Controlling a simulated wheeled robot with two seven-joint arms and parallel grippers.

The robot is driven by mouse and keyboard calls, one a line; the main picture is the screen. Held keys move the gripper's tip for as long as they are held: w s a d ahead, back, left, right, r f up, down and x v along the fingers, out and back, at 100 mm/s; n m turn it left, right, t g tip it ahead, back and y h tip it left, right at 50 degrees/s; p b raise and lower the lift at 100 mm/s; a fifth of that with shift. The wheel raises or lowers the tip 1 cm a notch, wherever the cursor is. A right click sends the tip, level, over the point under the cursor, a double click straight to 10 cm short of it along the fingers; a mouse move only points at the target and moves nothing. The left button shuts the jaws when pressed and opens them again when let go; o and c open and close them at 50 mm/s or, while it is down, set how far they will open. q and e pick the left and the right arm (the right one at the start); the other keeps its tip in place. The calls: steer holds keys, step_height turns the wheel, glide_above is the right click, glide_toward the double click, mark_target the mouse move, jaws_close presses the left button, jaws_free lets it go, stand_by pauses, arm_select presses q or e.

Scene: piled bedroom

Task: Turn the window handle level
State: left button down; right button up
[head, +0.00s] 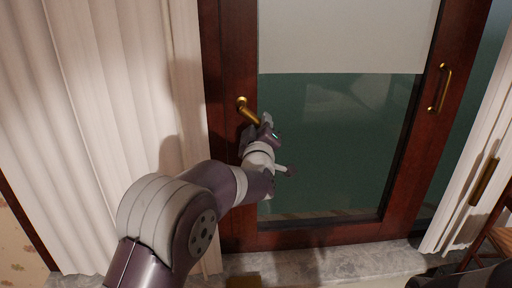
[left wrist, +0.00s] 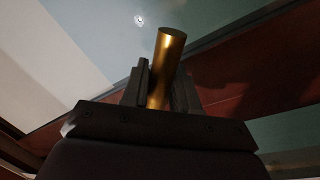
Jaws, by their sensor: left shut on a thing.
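The brass window handle (head: 248,112) is on the left stile of the dark red wooden window frame (head: 229,60). In the head view it slants down to the right from its round base. My left gripper (head: 264,126) is at the handle's lower right end. In the left wrist view the gripper (left wrist: 160,90) is shut on the brass handle bar (left wrist: 168,55), whose round end sticks out between the fingers. The part of the handle inside the jaws is hidden. My right gripper is not seen.
Pale curtains hang at the left (head: 110,90) and at the right (head: 470,190). A second brass handle (head: 439,88) is on the right stile. A pale blind (head: 345,35) covers the upper glass. A grey stone sill (head: 330,262) runs below. A wooden chair (head: 490,240) stands at lower right.

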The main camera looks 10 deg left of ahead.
arm_select(q)
steer(key=n+b, duration=0.2)
steer(key=d+n+b, duration=0.1)
steer(key=shift+w+r+y, duration=0.1)
steer(key=shift+r+y, duration=0.2)
steer(key=shift+d+r+n+y+b, duration=0.2)
steer(key=shift+r+n+y+b, duration=0.25)
steer(key=shift+n+b, duration=0.55)
steer(key=n, duration=0.1)
steer(key=r+n+b, duration=0.1)
steer(key=n, duration=0.1)
steer(key=shift+w+d+r+y, duration=0.1)
steer(key=shift+d+r+y, duration=0.05)
steer(key=shift+r+y, duration=0.1)
steer(key=shift+r+n+y+b, duration=0.4)
steer(key=shift+r+n, duration=0.2)
steer(key=shift+n, duration=0.6)
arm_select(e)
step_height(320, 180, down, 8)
arm_select(q)
steer(key=shift+r, duration=0.1)
steer(key=c, duration=1)
jaws_free()
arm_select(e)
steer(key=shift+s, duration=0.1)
